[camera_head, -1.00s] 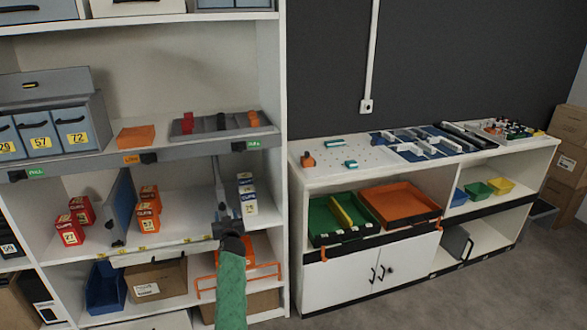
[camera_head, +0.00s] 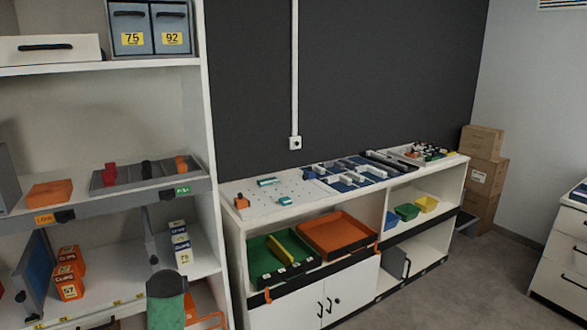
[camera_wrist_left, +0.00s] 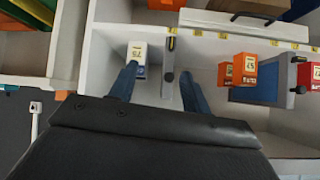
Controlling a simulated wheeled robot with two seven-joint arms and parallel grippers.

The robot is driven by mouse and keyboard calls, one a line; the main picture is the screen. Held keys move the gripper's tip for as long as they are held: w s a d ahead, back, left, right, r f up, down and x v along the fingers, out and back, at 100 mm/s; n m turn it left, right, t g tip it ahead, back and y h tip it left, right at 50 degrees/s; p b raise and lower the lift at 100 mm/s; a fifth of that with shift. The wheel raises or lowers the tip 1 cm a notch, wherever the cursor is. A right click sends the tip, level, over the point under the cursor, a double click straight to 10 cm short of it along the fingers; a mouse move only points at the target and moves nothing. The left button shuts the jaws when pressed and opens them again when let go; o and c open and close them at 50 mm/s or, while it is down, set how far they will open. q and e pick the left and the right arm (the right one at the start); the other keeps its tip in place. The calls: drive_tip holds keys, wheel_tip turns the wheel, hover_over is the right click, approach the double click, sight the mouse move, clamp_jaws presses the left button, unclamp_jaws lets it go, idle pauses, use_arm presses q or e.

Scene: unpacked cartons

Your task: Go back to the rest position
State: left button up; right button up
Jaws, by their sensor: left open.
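My left gripper (camera_head: 165,281) shows as a dark end on my green arm, low in the head view, in front of the shelf's lower level. Its fingers are hard to make out there. In the left wrist view the gripper (camera_wrist_left: 158,86) is open, its two blue-grey fingers apart and no object held. A grey divider with a dark knob (camera_wrist_left: 169,62) shows between the fingers; I cannot tell whether they touch it. A white and blue box (camera_wrist_left: 137,57) lies just beyond one finger. My right gripper is not in view.
The white shelf (camera_head: 205,110) fills the left, with orange boxes (camera_head: 68,275), a blue divider panel (camera_head: 36,270) and white and blue boxes (camera_head: 180,244). A low cabinet (camera_head: 340,295) with trays stands right of it. The floor (camera_head: 480,290) is clear at the right.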

use_arm(q)
drive_tip(key=s+d+f+m+g+h, duration=0.1)
drive_tip(key=s+d+f+m+h, duration=0.15)
drive_tip(key=s+d, duration=0.5)
drive_tip(key=s+d+f+m+g+h, duration=0.1)
drive_tip(key=s+d+f, duration=0.3)
drive_tip(key=s, duration=0.7)
drive_tip(key=s+d+f+m+g+h, duration=0.1)
drive_tip(key=s+d+f+m+h, duration=0.1)
drive_tip(key=s+d, duration=0.6)
drive_tip(key=s+f+g, duration=0.1)
drive_tip(key=s+f, duration=0.2)
drive_tip(key=s, duration=0.4)
drive_tip(key=s+d+f+g, duration=0.1)
drive_tip(key=s+f, duration=0.3)
drive_tip(key=s, duration=0.4)
drive_tip(key=s+d+f+g, duration=0.1)
drive_tip(key=s+f, duration=0.3)
drive_tip(key=s, duration=0.4)
drive_tip(key=shift+d+f+m+g, duration=0.2)
drive_tip(key=shift+m+g, duration=0.15)
drive_tip(key=shift+g, duration=0.45)
drive_tip(key=shift+a, duration=0.1)
